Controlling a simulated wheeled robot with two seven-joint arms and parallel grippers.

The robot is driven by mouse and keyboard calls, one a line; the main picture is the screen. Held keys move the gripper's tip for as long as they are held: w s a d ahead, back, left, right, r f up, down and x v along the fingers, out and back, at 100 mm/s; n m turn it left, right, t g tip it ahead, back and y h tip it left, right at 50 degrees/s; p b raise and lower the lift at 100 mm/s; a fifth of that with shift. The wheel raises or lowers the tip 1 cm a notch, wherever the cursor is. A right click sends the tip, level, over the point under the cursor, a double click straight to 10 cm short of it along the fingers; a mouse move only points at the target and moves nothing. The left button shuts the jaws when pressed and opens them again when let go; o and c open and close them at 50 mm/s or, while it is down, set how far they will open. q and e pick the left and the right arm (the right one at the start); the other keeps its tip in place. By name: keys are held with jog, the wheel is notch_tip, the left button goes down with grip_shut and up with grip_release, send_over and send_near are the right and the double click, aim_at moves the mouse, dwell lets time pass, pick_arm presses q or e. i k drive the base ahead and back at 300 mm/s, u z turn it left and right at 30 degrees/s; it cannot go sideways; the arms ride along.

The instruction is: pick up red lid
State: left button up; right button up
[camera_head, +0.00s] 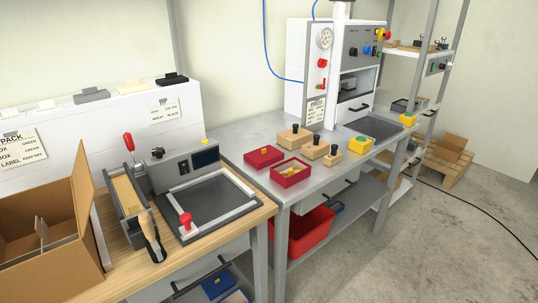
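A red lid (264,157), flat with a small yellow mark on top, lies on the grey metal table (240,146) near its left part. The two look separate. Neither of my grippers shows in this view.
Wooden blocks with black knobs (295,137) stand right of the lid. A white press machine (335,70) stands behind. A wooden bench (195,250) with a cardboard box (45,240) is left. A red bin (310,235) sits below.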

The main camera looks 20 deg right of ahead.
aim_at(260, 158)
jog(key=z, duration=2.25)
jog(key=i, duration=2.25)
jog(key=u, duration=3.7)
